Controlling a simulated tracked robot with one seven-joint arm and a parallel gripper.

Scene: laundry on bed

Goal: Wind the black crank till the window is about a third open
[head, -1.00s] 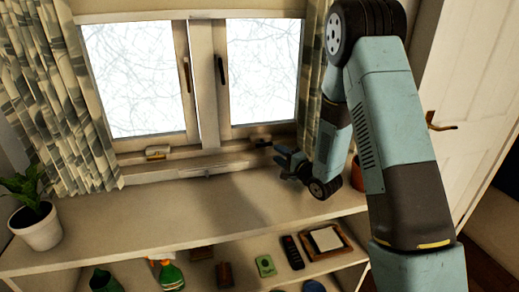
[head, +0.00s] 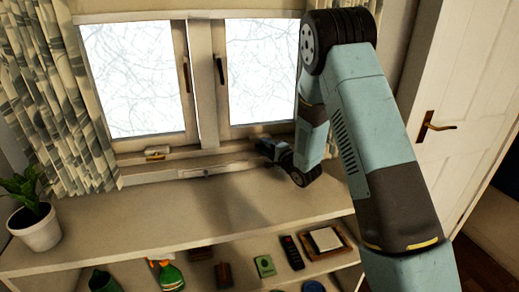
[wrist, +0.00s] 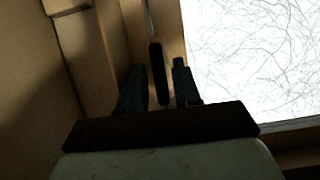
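The window has a left sash (head: 135,80) and a right sash (head: 262,72); both look shut or nearly so. My gripper (head: 264,147) is at the sill under the right sash and hides the black crank in the head view. How deep the bar sits between the fingers is unclear.
A small pale block (head: 157,153) lies on the left sill. The shelf top (head: 190,212) is mostly clear. A potted plant (head: 35,225) stands left; curtains (head: 50,100) hang beside the window.

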